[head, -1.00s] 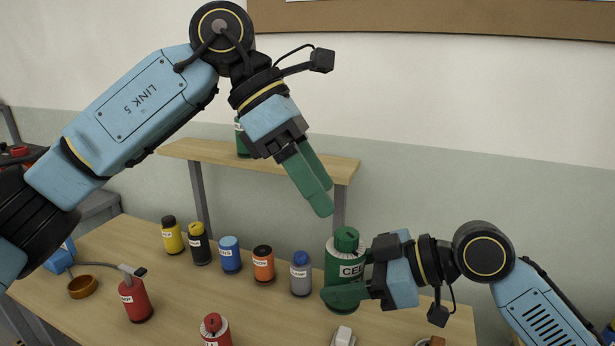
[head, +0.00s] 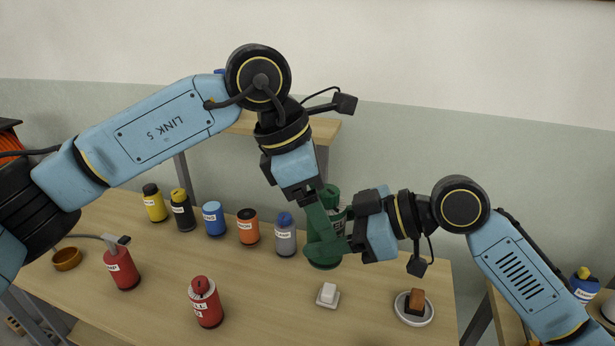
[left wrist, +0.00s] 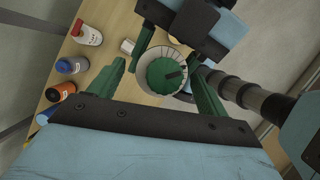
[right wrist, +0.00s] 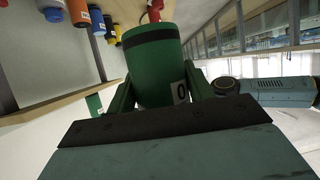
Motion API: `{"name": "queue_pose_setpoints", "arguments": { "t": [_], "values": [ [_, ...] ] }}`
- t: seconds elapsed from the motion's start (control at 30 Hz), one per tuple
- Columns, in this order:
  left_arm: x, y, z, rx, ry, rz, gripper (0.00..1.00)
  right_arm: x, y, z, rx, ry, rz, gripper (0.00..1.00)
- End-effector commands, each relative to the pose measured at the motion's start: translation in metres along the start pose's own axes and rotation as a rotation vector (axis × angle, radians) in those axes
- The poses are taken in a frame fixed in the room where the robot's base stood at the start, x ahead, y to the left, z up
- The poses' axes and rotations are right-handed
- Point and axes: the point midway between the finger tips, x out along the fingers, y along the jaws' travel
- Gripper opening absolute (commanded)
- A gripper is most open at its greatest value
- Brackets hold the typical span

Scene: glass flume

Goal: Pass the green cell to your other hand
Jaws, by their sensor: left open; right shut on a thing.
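The green cell (head: 326,260) is a green cylinder with a green cap and a white label, held upright above the table in the head view. My right gripper (head: 338,242) is shut on its body from the right; the right wrist view shows the cell (right wrist: 158,65) between those fingers. My left gripper (head: 322,236) points down at the cell from above, open. In the left wrist view the cell's top (left wrist: 163,75) sits between the spread left fingers, with gaps on both sides. The arms hide part of the cell in the head view.
Yellow (head: 154,203), black (head: 182,211), blue (head: 214,219), orange (head: 248,228) and grey (head: 285,236) bottles stand in a row behind. Red containers (head: 206,303) (head: 122,269) stand at front left. A white block (head: 327,294) and a saucer (head: 414,310) lie in front.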

Motion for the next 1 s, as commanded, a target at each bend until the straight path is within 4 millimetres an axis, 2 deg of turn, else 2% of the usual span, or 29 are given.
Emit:
{"name": "queue_pose_setpoints", "arguments": {
  "t": [0.13,0.4,0.8,0.83,1.0],
  "values": [
    [0.0079,-0.0005,0.0002,0.001,0.0,-0.001,0.77,-0.0002,0.0,-0.0006,-0.001,0.001,0.0,0.26],
    [0.0091,-0.0004,0.0001,0.001,0.0,-0.001,0.77,-0.0002,0.0,-0.0006,-0.001,0.001,0.0,0.26],
    [0.0088,-0.0002,0.0,0.0,0.0,-0.001,0.26,-0.0002,0.0001,-0.0005,-0.001,0.001,0.0,0.26],
    [0.0085,-0.0002,0.0002,0.0,-0.001,0.0,0.26,-0.0002,0.0001,-0.0005,-0.001,0.001,0.001,0.54],
    [0.0084,-0.0002,0.0002,0.0,-0.001,0.0,0.26,-0.0002,0.0001,-0.0004,-0.001,0.001,0.0,0.77]
  ]
}}
